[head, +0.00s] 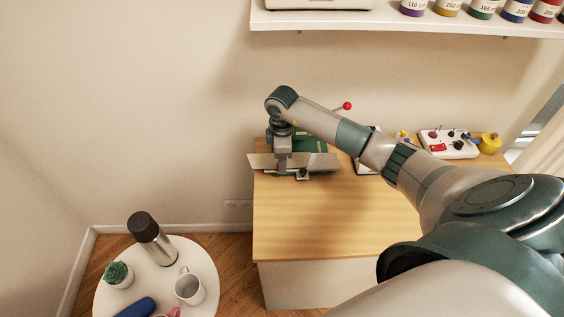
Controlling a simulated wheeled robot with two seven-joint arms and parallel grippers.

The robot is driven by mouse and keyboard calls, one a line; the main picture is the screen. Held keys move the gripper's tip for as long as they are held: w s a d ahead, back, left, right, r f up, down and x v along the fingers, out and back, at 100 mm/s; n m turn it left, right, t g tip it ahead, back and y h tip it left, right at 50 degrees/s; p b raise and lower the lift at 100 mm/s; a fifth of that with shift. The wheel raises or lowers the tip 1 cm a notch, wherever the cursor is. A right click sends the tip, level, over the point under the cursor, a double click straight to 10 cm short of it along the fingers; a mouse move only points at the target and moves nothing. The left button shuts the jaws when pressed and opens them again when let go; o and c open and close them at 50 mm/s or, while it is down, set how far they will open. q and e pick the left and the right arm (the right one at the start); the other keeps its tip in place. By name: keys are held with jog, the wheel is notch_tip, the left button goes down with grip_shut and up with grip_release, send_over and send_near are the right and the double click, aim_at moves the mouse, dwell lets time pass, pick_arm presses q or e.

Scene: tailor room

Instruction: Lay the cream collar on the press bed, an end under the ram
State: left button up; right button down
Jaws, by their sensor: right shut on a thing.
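My right gripper (283,160) reaches over the back left of the wooden table and points down. It is shut on the cream collar (322,162), a long flat pale strip that sticks out on both sides of the fingers. The strip's left end reaches past the table's left edge. The green press (312,143) stands directly behind and under the strip, partly covered by my arm. Its red-knobbed lever (347,106) rises at the right. The bed and ram are mostly hidden, so I cannot tell whether the collar touches the bed or has an end under the ram. My left gripper is out of view.
A white control box (448,144) and a yellow object (490,143) stand at the table's back right. The table's front (310,225) is bare. A round white table (205,262) holds a flask (150,238), a mug (188,287) and a plant (118,273). A shelf hangs above.

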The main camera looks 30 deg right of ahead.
jog(key=shift+f, duration=0.35)
jog(key=c, duration=1.6)
grip_release()
jog(key=shift+c, duration=0.2)
jog(key=shift+r, duration=0.1)
notch_tip(320, 180, up, 12)
jog(key=b, duration=0.3)
